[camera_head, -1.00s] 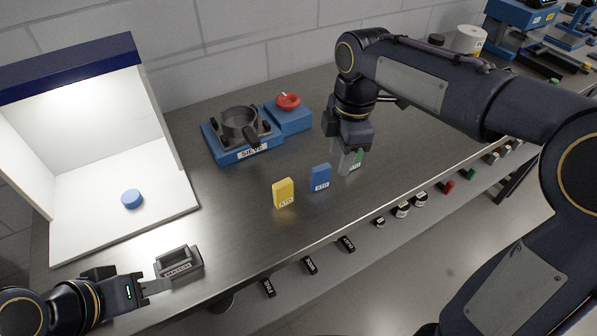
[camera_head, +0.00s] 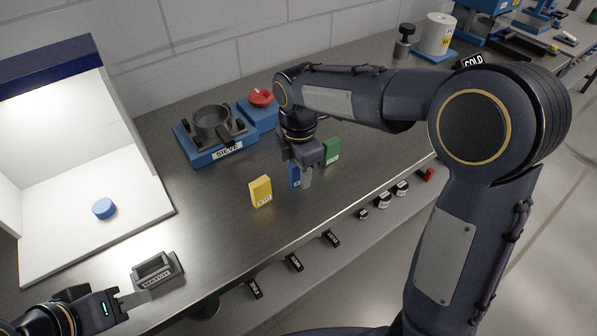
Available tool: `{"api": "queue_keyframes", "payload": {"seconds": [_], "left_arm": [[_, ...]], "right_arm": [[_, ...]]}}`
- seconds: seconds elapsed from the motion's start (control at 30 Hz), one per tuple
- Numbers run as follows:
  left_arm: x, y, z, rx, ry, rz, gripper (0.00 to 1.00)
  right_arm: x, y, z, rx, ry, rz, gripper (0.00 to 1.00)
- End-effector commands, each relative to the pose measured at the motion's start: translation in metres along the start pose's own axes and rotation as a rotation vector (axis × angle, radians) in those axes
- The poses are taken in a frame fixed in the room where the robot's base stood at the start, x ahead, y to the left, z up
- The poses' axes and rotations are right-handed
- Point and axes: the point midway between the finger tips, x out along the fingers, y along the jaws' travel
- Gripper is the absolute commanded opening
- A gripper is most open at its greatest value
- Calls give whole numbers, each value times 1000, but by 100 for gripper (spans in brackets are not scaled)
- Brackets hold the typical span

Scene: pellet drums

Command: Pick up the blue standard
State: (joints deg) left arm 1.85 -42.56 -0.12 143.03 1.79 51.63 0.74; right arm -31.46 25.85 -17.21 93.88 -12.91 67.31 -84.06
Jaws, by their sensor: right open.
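The blue standard (camera_head: 293,174) is a small upright block with a white label, standing on the steel bench between a yellow standard (camera_head: 260,191) and a green standard (camera_head: 332,151). My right gripper (camera_head: 302,182) points down at the blue standard, and its fingers hide part of it. The gripper is open; I cannot tell whether the block is between the fingers. My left gripper (camera_head: 136,300) is at the lower left beside the grey MATCH holder (camera_head: 158,272), away from the standards. I cannot tell whether it is open.
A lit white booth (camera_head: 140,212) with a blue disc (camera_head: 104,208) stands at the left. A blue SIEVE device (camera_head: 205,155) with a red-topped unit (camera_head: 262,98) is behind the standards. Several labelled tags and small jars line the front ledge.

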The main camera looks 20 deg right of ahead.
Motion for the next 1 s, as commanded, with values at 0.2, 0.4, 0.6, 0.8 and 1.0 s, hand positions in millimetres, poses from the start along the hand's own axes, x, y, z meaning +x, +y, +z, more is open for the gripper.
{"api": "queue_keyframes", "payload": {"seconds": [0.2, 0.4, 0.6, 0.8, 1.0], "left_arm": [[0, 0, 0, 0, 0, 0, 36], [0, 0, 0, 0, 0, 0, 36], [0, 0, 0, 0, 0, 0, 36], [-1, 0, 0, 0, 0, 0, 36], [-3, 2, -2, 0, 0, 0, 36]], "right_arm": [[0, 0, 0, 0, 0, 0, 24], [0, 0, 0, 0, 0, 0, 0], [0, 0, 0, 0, 0, 0, 0], [-7, 1, 0, 0, 1, 2, 0], [-35, 1, 0, 0, 2, 5, 0]]}}
